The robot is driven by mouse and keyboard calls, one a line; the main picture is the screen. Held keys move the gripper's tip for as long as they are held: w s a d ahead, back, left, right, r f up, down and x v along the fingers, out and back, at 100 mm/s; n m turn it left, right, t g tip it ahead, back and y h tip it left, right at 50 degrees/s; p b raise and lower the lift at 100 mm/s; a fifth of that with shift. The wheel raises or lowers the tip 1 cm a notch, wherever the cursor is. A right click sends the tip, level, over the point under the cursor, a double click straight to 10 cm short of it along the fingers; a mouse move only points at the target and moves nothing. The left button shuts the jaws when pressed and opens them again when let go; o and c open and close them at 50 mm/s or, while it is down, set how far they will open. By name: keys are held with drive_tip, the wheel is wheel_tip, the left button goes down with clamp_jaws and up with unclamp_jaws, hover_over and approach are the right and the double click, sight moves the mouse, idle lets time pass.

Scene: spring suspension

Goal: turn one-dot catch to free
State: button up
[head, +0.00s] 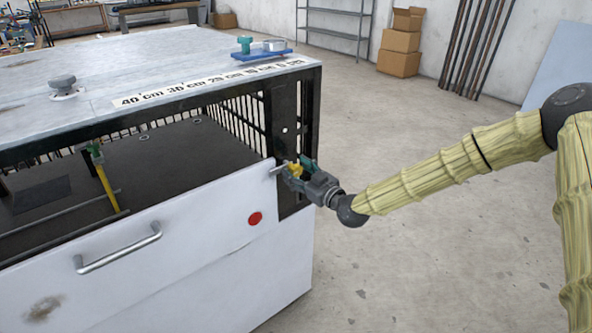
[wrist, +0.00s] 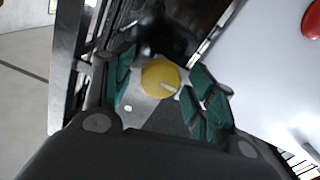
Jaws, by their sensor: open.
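A round yellow knob (wrist: 160,74) with a short white mark near its edge shows in the wrist view, on a grey plate (wrist: 158,112). One white dot (wrist: 127,107) is on this plate, so the knob appears to be the one-dot catch. In the head view the yellow knob (head: 294,169) is at the front corner post of the cabinet. My gripper (wrist: 165,88) is open, with green pads on both sides of the knob. A gap shows at the right pads; I cannot tell whether the left pad touches. In the head view my gripper (head: 302,171) is at the knob.
The white front panel (head: 190,222) has a bar handle (head: 118,249) and a red dot (head: 255,218). A yellow strut (head: 105,183) stands inside the cabinet. A blue plate with fittings (head: 262,54) lies on top, by a centimetre scale (head: 205,83). The floor to the right is clear.

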drive_tip(key=shift+w+a, duration=0.25)
clamp_jaws()
